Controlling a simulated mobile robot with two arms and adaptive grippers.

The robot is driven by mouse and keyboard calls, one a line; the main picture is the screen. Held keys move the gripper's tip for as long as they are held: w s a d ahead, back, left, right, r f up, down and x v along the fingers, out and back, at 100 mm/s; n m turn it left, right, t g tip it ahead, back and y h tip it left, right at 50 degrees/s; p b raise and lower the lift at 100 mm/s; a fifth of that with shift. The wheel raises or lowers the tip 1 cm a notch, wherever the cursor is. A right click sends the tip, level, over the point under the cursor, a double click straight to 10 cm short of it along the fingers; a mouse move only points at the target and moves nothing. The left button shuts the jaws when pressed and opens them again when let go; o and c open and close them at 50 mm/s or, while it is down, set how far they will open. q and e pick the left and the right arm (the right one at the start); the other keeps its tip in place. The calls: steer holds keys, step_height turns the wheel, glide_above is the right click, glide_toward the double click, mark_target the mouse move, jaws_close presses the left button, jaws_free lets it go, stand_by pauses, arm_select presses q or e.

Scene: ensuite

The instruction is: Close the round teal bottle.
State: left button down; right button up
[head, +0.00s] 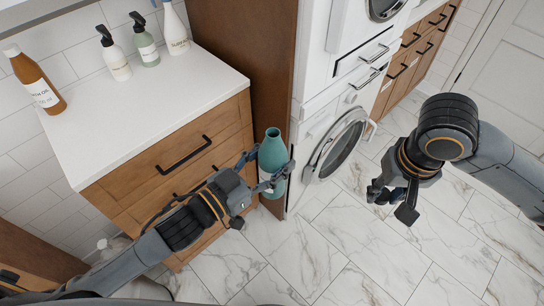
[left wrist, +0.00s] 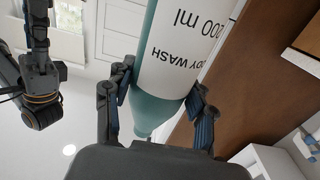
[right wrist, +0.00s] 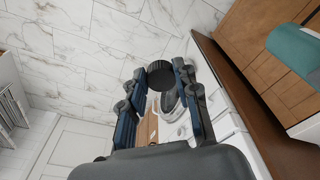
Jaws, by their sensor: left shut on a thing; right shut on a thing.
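The round teal bottle (head: 272,152) is upright in the head view, with its open mouth at the top. My left gripper (head: 267,173) is shut around its body and holds it in the air beside the wooden cabinet. In the left wrist view the bottle (left wrist: 168,108) lies between both fingers, with a white body wash label. My right gripper (head: 390,195) is well to the right of the bottle. In the right wrist view it is shut on a round black cap (right wrist: 160,75). Part of the bottle (right wrist: 297,48) shows at that view's right edge.
A white counter (head: 150,105) on the wooden cabinet holds a brown bottle (head: 36,82) and several pump or tall bottles at the back. A washer with a round door (head: 340,143) stands behind. The marble floor (head: 330,245) between my arms is clear.

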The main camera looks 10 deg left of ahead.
steer(key=w+a+r+n, duration=0.45)
steer(key=a+r, duration=0.25)
steer(key=a, duration=0.3)
step_height(320, 180, up, 10)
steer(key=n+y, duration=0.1)
steer(key=n, duration=0.3)
glide_above(271, 131)
steer(key=d, duration=0.1)
steer(key=shift+s+f+m, duration=0.1)
steer(key=shift+s+m, duration=0.1)
steer(key=shift+m, duration=0.05)
steer(key=shift+a+r, duration=0.25)
steer(key=shift+r, duration=0.1)
steer(key=shift+f, duration=0.15)
steer(key=shift+f, duration=1.9)
